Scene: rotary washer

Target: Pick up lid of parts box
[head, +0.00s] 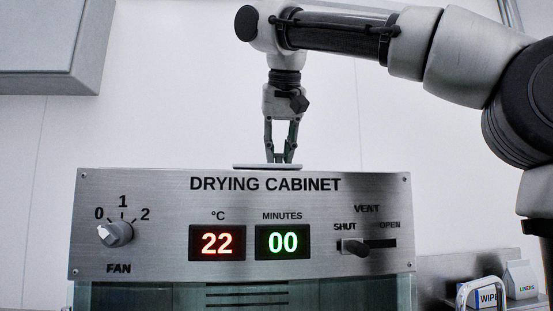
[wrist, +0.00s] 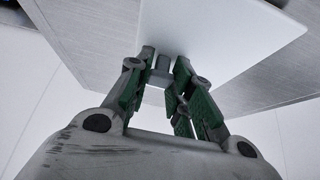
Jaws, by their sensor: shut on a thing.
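The lid (head: 267,166) shows as a thin, flat, pale plate at the top edge of the drying cabinet. In the wrist view the lid (wrist: 225,35) is a smooth white panel with a small grey knob (wrist: 161,72) on it. My gripper (head: 281,158) points straight down onto the lid from above. In the wrist view my gripper (wrist: 162,65) has its fingers closed around the knob. I cannot tell whether the lid rests or is raised slightly. The parts box itself is not clearly visible.
The drying cabinet's front panel (head: 160,205) has a fan knob (head: 116,233), two lit displays and a vent slider (head: 354,247). Boxes of wipes (head: 487,296) and liners (head: 521,280) stand at the lower right. A grey wall cabinet (head: 50,45) hangs at the upper left.

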